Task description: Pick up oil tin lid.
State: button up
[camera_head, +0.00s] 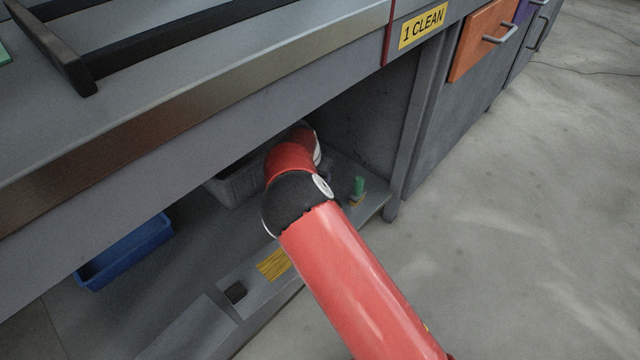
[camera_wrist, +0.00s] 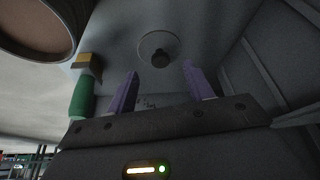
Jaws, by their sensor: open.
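A round grey lid with a dark knob at its middle, which looks like the oil tin lid (camera_wrist: 144,44), lies on a grey surface in the wrist view. My gripper (camera_wrist: 160,72) has two purple fingers spread apart, with nothing between them. The lid's knob shows just beyond the fingertips, between them in the picture, and appears apart from them. In the head view my red arm reaches into the open lower shelf under the counter. My gripper and the lid are hidden there behind the arm.
A green object on a yellow base (camera_wrist: 82,95) is left of the fingers; it also shows in the head view (camera_head: 358,186). A large round brownish thing (camera_wrist: 38,28) is at upper left. A grey bin (camera_head: 232,184) and blue bin (camera_head: 125,252) are on the shelf (camera_head: 190,245).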

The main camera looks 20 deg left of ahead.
jog(key=b+x, duration=0.1)
jog(key=x, duration=0.4)
jog(key=shift+w+f, duration=0.2)
jog(key=shift+w, duration=0.1)
jog(key=c, duration=1.1)
jog(key=shift+o, duration=0.2)
jog(key=shift+r, duration=0.15)
